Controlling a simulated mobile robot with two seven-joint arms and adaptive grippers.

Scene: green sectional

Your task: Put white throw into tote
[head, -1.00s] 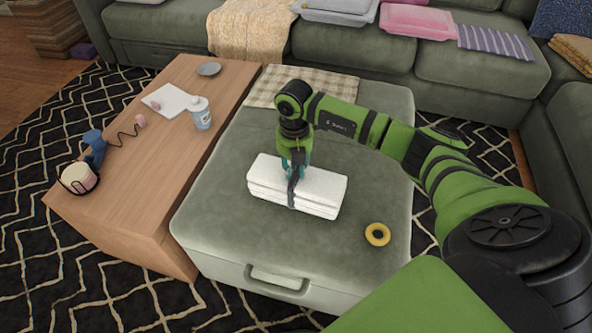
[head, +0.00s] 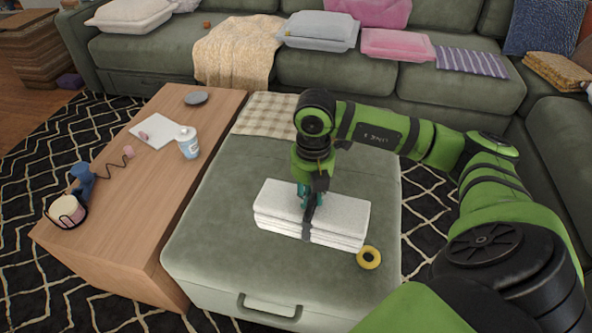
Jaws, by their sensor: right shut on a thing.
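The white throw (head: 340,213) is a folded, layered bundle over the grey-green ottoman (head: 230,205) in the head view. My right gripper (head: 308,208) points down and is shut on the throw near the middle of its front side. The fingers partly hide that side. The throw seems slightly raised, but I cannot tell its gap above the ottoman. My left gripper is not in view. I cannot identify a tote with certainty; a brown ribbed stack or basket (head: 30,47) stands at the far left.
A yellow ring (head: 369,257) lies on the ottoman just right of the throw. A wooden table (head: 140,215) on the left holds a bottle (head: 188,143), paper and small items.

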